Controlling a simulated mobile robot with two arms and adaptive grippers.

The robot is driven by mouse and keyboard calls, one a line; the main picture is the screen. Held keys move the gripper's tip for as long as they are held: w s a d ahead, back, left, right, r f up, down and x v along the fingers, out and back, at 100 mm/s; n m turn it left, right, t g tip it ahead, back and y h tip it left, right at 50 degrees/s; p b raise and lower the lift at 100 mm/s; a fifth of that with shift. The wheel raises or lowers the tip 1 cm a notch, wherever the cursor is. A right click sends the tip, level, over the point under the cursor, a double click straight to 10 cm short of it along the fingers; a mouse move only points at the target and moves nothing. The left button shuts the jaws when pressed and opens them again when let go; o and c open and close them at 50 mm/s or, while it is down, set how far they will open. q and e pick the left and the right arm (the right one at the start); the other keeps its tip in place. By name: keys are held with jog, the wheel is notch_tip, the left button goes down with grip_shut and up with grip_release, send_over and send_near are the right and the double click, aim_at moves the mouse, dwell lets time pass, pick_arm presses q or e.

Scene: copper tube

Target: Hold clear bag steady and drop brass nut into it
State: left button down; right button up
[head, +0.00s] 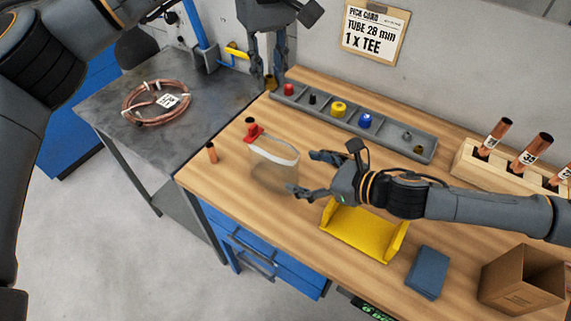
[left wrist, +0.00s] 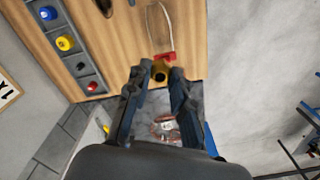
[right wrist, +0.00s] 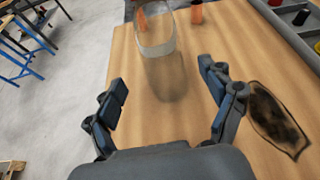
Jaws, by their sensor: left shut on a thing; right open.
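The clear bag (head: 273,172) stands on the wooden bench with its pale rim up and a red clip (head: 253,132) at its far left side. My left gripper (head: 270,78) is shut on the brass nut (left wrist: 161,71) and holds it above the bench's back left, up and away from the bag in the head view. My right gripper (head: 304,172) is open beside the bag's right side. In the right wrist view the bag (right wrist: 163,72) lies ahead between the spread fingers, which do not visibly touch it.
A grey parts tray (head: 388,143) with coloured fittings runs along the back. Short copper pieces (head: 212,153) stand near the bag. A yellow cradle (head: 360,232), blue block (head: 428,272) and cardboard box (head: 522,280) lie right. A copper coil (head: 156,103) rests on the metal table.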

aim_at(275, 165)
jog(key=x, duration=0.9)
jog(key=shift+w+a+f, duration=0.15)
jog(key=c, duration=1.2)
pick_arm(q)
notch_tip(275, 165, down, 13)
pick_arm(e)
jog(key=shift+c, duration=0.3)
dwell(0.4)
pick_arm(q)
jog(key=c, duration=1.1)
grip_release()
